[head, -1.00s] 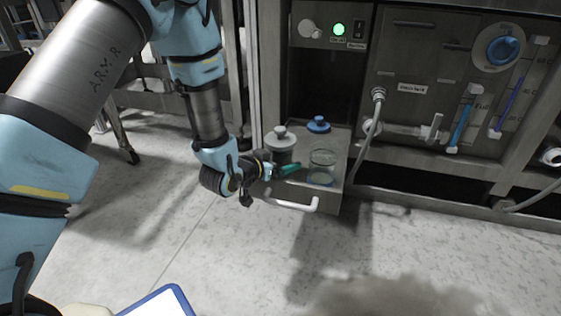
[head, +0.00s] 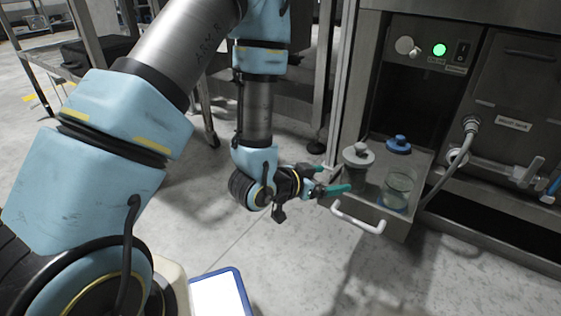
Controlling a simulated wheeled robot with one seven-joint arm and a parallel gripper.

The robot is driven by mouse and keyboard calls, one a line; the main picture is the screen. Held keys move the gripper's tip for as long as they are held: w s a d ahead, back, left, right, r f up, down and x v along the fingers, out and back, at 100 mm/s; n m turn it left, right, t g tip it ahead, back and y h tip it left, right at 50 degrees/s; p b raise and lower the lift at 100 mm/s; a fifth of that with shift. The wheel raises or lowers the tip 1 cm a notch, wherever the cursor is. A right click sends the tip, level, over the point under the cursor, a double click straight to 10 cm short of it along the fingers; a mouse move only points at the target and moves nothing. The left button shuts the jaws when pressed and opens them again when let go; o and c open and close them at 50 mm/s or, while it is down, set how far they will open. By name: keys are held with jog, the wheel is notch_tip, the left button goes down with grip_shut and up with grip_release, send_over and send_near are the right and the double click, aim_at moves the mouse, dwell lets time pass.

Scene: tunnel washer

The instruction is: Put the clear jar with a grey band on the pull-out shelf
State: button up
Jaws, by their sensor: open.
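The pull-out shelf (head: 390,222) is out from the machine, with a white bar handle (head: 358,216) on its front. A jar with a grey knobbed lid (head: 357,154) stands upright at its left side; a grey band is hard to make out. A clear glass jar (head: 398,188) with a bluish lower part stands at the front right. A blue-lidded vessel (head: 398,145) is behind them. My gripper (head: 328,180) is open and empty, its teal fingertips just left of the shelf beside the grey-lidded jar. I cannot tell whether a fingertip touches it.
A grey hose (head: 457,160) hangs close to the shelf's right side. A control panel with a green light (head: 439,50) is above. A metal rack (head: 90,75) stands at the back left. The floor (head: 300,275) in front of the shelf is clear.

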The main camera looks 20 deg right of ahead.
jog(key=shift+w, duration=0.1)
jog(key=w+a+r+n+t+y, duration=0.1)
jog(key=w+a+r+n+y, duration=0.2)
jog(key=w+a, duration=0.55)
jog(key=w+a+r+n+t+y, duration=0.15)
jog(key=w+a+n+y, duration=0.35)
jog(key=a, duration=0.7)
jog(key=s+a+r+n+g+y, duration=0.2)
jog(key=s+a+r+n, duration=0.1)
jog(key=a, duration=0.6)
jog(key=s+a+r+n+g+y, duration=0.2)
jog(key=s+a+r, duration=0.1)
jog(key=a, duration=0.6)
jog(key=shift+s+n+y, duration=0.4)
jog(key=shift+s, duration=0.15)
notch_tip(320, 180, up, 14)
jog(key=p, duration=1.4)
